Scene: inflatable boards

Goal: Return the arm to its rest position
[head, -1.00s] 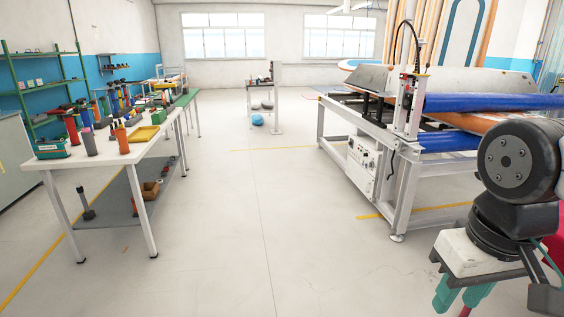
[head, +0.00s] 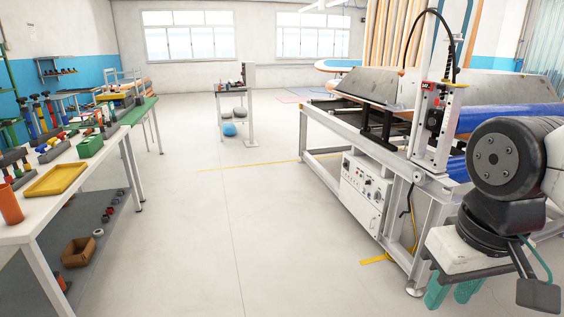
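Part of my arm shows at the right edge of the head view, a dark rounded joint above a black mount on a white block. The arm looks folded close to my body, but most of its links lie outside the picture. My gripper is not in view, so its fingers and anything in them cannot be seen.
A white table (head: 112,172) with a yellow tray (head: 57,179) stands close on the left. A metal-framed machine (head: 397,228) with a blue roller (head: 508,116) stands close on the right. Open floor (head: 215,240) runs between them to a small stand (head: 234,92).

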